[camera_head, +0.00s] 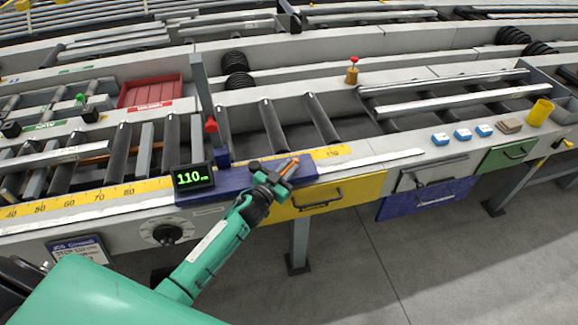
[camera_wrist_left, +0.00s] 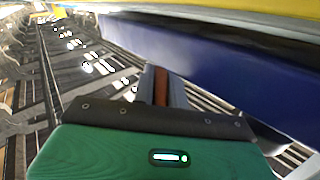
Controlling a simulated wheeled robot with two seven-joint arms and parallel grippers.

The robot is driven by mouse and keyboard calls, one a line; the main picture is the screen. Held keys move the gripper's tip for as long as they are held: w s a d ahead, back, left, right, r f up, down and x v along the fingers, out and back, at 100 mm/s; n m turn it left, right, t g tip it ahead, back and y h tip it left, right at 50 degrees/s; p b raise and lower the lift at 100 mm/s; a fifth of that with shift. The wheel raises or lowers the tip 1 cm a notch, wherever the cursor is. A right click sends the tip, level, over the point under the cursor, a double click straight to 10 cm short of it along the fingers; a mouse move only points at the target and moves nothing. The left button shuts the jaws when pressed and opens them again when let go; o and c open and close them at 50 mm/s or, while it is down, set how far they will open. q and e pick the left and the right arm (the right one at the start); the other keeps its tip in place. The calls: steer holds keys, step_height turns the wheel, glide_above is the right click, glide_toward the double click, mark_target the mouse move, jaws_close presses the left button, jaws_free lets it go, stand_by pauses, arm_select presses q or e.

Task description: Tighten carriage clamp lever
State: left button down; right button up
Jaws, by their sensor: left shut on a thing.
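The blue carriage (camera_head: 232,182) sits on the yellow ruler rail at the table's front edge. Its orange clamp lever (camera_head: 292,166) lies at the carriage's right part, partly hidden by my gripper. My left gripper (camera_head: 273,178) reaches in from the front and is shut on the lever. In the left wrist view, the orange-brown lever (camera_wrist_left: 160,88) shows between the two grey fingers, with the blue carriage face (camera_wrist_left: 215,70) close by to the right. My right gripper is not in view.
A yellow drawer (camera_head: 330,196) hangs under the table just right of my gripper. A dial (camera_head: 168,234) is on the front panel at left. A post with a red knob (camera_head: 211,124) stands behind the carriage. Blue blocks (camera_head: 463,134) and a yellow cup (camera_head: 539,112) stand at right.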

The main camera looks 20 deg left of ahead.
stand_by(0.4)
arm_select(q)
steer(key=c, duration=1.4)
jaws_free()
steer(key=shift+s+a+f, duration=0.1)
steer(key=shift+s+a, duration=0.1)
steer(key=shift+s, duration=0.3)
steer(key=b+v, duration=0.2)
steer(key=v, duration=1)
steer(key=shift+s+a, duration=0.15)
steer(key=shift+s, duration=0.15)
